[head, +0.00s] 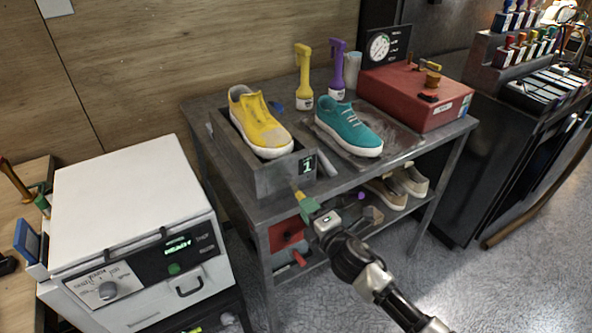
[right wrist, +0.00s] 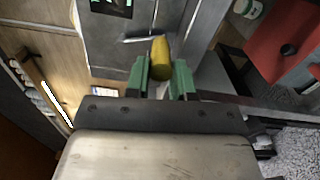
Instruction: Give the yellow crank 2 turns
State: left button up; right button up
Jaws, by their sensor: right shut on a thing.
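The yellow crank (right wrist: 160,58) has a rounded yellow grip that sits between the green fingers of my right gripper (right wrist: 161,80) in the right wrist view. A metal rod behind the grip joins it to the front of the grey box. In the head view the crank (head: 299,195) shows as a small yellow tip below the front of the grey box (head: 270,180), beside my right gripper (head: 308,207). My right gripper is shut on the grip. My left gripper is not in view.
A yellow sneaker (head: 259,122) rests in the grey box, and a teal sneaker (head: 348,127) lies beside it on the metal table (head: 340,183). A red box (head: 418,97) with a gauge stands at the back right. A white machine (head: 130,205) stands left.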

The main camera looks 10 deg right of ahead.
jog(key=shift+s+a+f, duration=0.15)
jog(key=shift+s+a, duration=0.1)
jog(key=shift+a, duration=0.5)
jog(key=shift+s+a+r, duration=0.2)
jog(key=shift+a+r, duration=0.25)
jog(key=shift+a, duration=0.35)
jog(key=shift+o, duration=0.2)
jog(key=shift+o, duration=0.3)
jog(key=shift+r+p, duration=0.15)
jog(key=shift+p, duration=0.15)
jog(key=shift+o, duration=1.4)
jog(key=shift+s+a+r+p, duration=0.15)
jog(key=shift+a+r+p, duration=0.25)
jog(key=shift+r+p, duration=0.15)
jog(key=shift+o, duration=1)
jog(key=shift+a+r, duration=0.1)
jog(key=shift+a, duration=0.1)
